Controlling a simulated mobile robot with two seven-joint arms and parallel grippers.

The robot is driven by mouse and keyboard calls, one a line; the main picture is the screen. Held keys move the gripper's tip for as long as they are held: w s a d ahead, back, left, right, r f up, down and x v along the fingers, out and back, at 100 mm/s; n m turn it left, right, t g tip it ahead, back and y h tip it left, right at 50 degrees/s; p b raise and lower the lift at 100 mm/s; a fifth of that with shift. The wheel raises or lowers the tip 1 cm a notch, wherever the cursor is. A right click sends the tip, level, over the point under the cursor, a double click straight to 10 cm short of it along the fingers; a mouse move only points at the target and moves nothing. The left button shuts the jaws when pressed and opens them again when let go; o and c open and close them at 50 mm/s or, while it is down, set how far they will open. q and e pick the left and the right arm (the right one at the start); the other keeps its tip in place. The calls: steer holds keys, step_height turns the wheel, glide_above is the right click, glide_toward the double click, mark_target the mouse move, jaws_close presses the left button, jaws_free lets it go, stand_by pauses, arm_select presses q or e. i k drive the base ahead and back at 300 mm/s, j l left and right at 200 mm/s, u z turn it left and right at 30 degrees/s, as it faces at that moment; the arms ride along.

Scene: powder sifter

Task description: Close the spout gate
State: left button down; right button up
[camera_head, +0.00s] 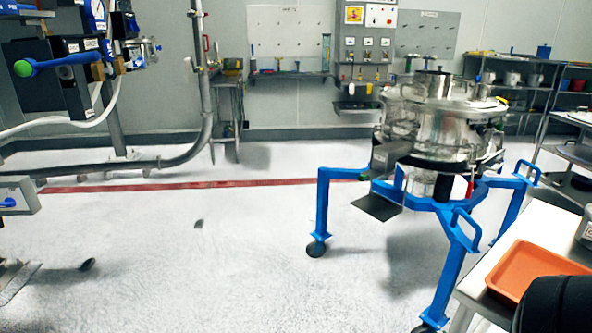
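The powder sifter (445,128) is a shiny metal drum on a blue wheeled frame (322,205), right of the middle. A grey spout (390,155) sticks out from its left side. A flat dark plate (377,207) shows just below the spout's mouth, tilted and apart from the floor. I cannot tell for sure whether this plate is the spout gate, or how far the gate is open. Neither of my grippers shows in this view. A black rounded shape fills the lower right corner, and no fingers show on it.
A table with an orange tray (535,268) stands at the lower right, close to the sifter frame. Pipes and a valve with a blue and green handle (52,63) are at the upper left. Shelves (578,118) stand behind right. The white floor at left centre is mostly clear.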

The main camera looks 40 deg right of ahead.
mark_target(372, 174)
steer(key=i+z, duration=0.45)
steer(key=i+j+z, duration=0.1)
steer(key=i+z, duration=0.4)
steer(key=i, duration=0.15)
steer(key=i+l+z, duration=0.1)
steer(key=i+z, duration=0.5)
steer(key=z, duration=0.15)
steer(key=i+z, duration=0.5)
steer(key=z, duration=0.3)
steer(key=i+j+z, duration=0.1)
steer(key=z, duration=0.3)
